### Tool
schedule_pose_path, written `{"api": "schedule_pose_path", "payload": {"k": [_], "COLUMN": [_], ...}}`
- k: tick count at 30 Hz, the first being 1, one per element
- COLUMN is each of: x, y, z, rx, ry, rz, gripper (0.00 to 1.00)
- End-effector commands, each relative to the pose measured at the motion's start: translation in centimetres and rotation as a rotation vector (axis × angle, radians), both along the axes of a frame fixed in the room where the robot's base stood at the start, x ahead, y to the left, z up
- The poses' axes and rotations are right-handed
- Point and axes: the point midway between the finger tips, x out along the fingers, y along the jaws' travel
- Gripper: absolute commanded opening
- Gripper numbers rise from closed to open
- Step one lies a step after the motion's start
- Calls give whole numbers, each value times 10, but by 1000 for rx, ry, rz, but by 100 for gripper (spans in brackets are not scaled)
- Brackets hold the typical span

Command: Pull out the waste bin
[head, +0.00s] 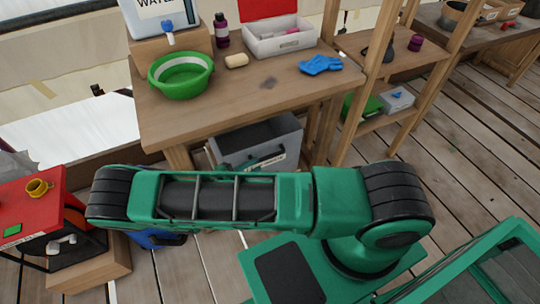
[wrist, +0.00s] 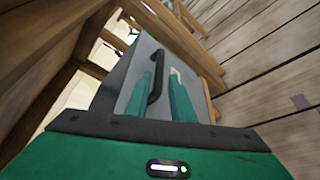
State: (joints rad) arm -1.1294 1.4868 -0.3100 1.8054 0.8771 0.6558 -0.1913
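The waste bin is a grey open-topped box (head: 234,155) under the wooden workbench, with a pale label on its front. Its front face also shows in the wrist view (wrist: 136,65), with a black bar handle (wrist: 156,76) on it. My gripper (wrist: 160,96) is at the bin's front, with one green finger on each side of the handle. The fingers are apart, with a gap visible beside the handle; I cannot tell whether either finger touches it. In the head view my arm hides the bin's lower part.
The workbench (head: 262,92) carries a green basin (head: 180,82), a white tray (head: 285,40), a blue cloth (head: 320,65) and a water container (head: 160,15). Its legs flank the bin. A red machine (head: 30,205) stands at left. Plank floor (head: 465,150) is open at right.

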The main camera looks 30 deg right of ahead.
Motion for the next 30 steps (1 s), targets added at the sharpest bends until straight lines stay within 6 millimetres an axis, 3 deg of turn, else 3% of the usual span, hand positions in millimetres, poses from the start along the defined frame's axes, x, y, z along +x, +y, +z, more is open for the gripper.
{"api": "schedule_pose_path", "payload": {"k": [15, 21, 30], "x": [25, 31, 32], "y": [-77, -92, -95], "z": [-17, -20, -21], "rx": [-1, 0, 1], "ry": [0, 0, 0], "rz": [-5, -4, -2], "gripper": [22, 22, 22]}}
